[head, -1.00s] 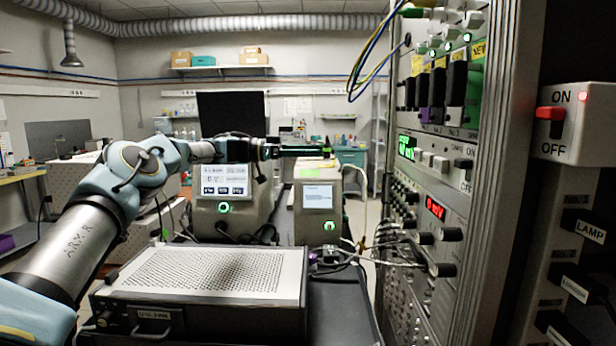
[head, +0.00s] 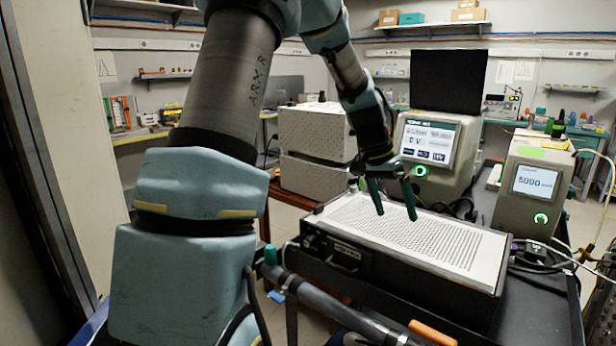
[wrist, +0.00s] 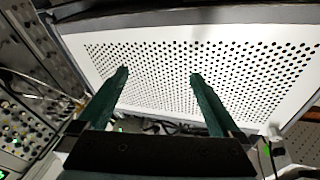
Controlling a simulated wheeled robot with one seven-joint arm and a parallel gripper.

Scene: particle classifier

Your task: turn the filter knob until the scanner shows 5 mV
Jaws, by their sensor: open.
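My gripper (head: 396,213) is open and empty, with its two green fingers pointing down over the perforated top of the black-sided unit. In the wrist view my gripper (wrist: 160,75) shows both fingers spread apart in front of that top, with nothing between them. I cannot make out which knob is the filter knob. A rack panel (wrist: 35,100) with several knobs and plugs fills the left of the wrist view, too small to read. No mV readout is legible now, so I cannot tell what the scanner shows.
The black-sided unit (head: 390,285) with the white perforated top (head: 440,238) lies below my gripper. A beige unit with a screen (head: 427,145) and another reading 5000 (head: 533,182) stand behind and to the right. White boxes (head: 315,135) stand to the left.

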